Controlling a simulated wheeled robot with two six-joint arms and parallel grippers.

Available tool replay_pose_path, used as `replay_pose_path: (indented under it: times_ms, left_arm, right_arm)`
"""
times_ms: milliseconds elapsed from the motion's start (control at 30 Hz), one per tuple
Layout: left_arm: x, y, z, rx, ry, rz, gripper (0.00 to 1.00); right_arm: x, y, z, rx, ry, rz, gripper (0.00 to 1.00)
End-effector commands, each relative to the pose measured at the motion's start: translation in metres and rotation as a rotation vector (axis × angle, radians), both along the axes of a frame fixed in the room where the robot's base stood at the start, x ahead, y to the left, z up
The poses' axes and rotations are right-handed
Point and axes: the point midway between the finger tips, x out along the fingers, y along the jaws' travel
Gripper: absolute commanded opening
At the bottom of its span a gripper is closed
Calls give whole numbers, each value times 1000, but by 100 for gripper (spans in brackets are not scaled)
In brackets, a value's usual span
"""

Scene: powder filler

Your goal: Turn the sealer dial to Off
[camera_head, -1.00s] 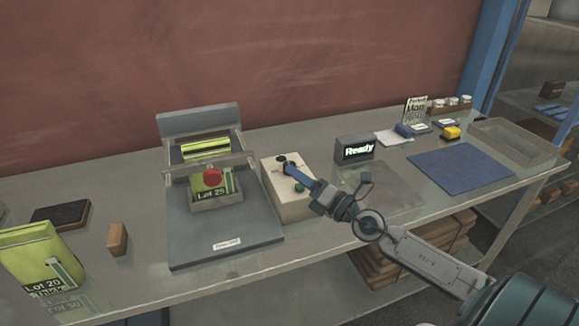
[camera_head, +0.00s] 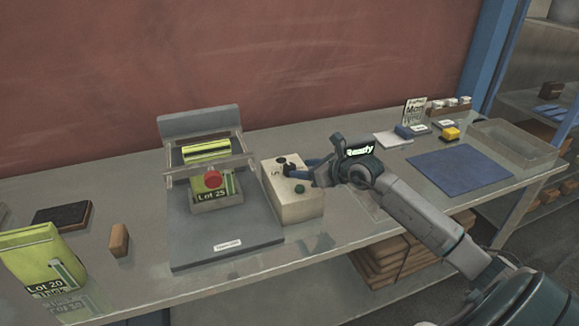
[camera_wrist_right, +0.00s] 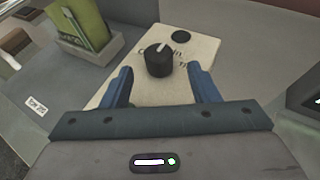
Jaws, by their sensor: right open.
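The sealer dial (camera_wrist_right: 159,60) is a black knob with a white pointer line on a cream control box (camera_head: 297,204). In the right wrist view the knob stands a little beyond and between my right gripper's (camera_wrist_right: 163,80) two blue fingers, which are spread wide and hold nothing. The pointer slants up and right; the lettering around it is partly covered and too small to read surely. In the head view my right gripper (camera_head: 297,167) reaches over the box from the right and hides part of the dial. My left gripper is not in view.
The sealer (camera_head: 227,240) with a red knob and a green Lot 25 pouch (camera_head: 206,152) stands left of the box. A Ready display (camera_head: 360,149) is partly behind my right arm. A green Lot 20 pouch (camera_head: 38,255), a brown block (camera_head: 120,240) and a blue mat (camera_head: 459,170) lie farther off.

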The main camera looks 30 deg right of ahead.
Motion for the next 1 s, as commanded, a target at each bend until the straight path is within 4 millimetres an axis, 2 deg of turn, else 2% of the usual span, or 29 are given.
replay_pose_path:
  times_ms: [400, 600, 867, 1000]
  left_arm:
    - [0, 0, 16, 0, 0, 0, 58]
    - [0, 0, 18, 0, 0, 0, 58]
    - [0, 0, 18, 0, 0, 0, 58]
    - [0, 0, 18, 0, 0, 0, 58]
  right_arm:
    - [47, 15, -18, 5, 0, 0, 55]
    - [56, 18, -23, 1, -1, 2, 55]
    - [57, 18, -24, 1, 0, 3, 55]
    - [56, 18, -24, 1, 0, 3, 31]
